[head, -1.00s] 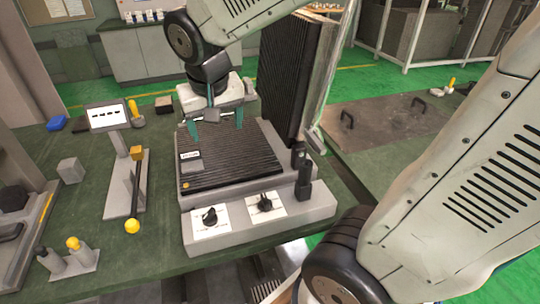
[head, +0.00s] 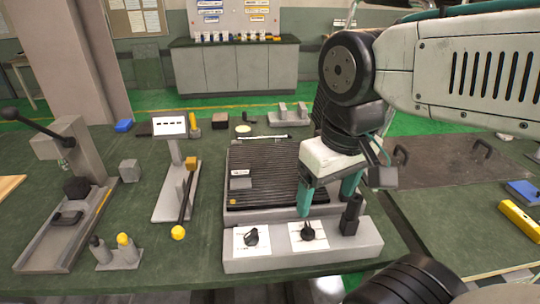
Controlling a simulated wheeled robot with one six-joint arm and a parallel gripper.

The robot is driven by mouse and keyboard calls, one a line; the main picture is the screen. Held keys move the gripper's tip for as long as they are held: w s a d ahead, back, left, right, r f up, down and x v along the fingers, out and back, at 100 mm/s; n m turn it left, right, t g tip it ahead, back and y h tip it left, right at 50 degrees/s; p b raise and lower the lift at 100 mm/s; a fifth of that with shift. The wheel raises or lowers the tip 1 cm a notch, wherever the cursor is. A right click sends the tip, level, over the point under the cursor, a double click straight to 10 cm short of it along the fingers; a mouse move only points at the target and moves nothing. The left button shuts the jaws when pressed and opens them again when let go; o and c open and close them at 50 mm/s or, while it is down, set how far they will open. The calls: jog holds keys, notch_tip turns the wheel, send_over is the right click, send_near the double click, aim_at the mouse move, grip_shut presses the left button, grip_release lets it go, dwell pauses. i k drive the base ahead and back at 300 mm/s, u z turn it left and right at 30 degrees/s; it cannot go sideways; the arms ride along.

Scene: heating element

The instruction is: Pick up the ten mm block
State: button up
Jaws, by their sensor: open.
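A small grey block with a white label (head: 241,182) lies on the left part of the black ribbed plate (head: 262,160) of the heating unit. The label is too small to read, so I cannot confirm it is the ten mm block. My gripper (head: 327,204) is open and empty, with teal fingers pointing down. In the picture it is over the right front of the heating unit, near the knobs, to the right of the labelled block and apart from it.
The heating unit's front base (head: 280,262) carries two knobs and a dark upright handle (head: 351,215). Left stand a display stand with a yellow-knobbed lever (head: 178,232), a grey cube (head: 129,171) and a lever press (head: 62,215). A brown plate with handles (head: 440,162) lies right.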

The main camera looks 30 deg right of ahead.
aim_at(241, 174)
jog(key=u, duration=0.05)
jog(key=k, duration=0.5)
jog(key=z, duration=4.2)
jog(key=k, duration=2.15)
jog(key=u, duration=1.3)
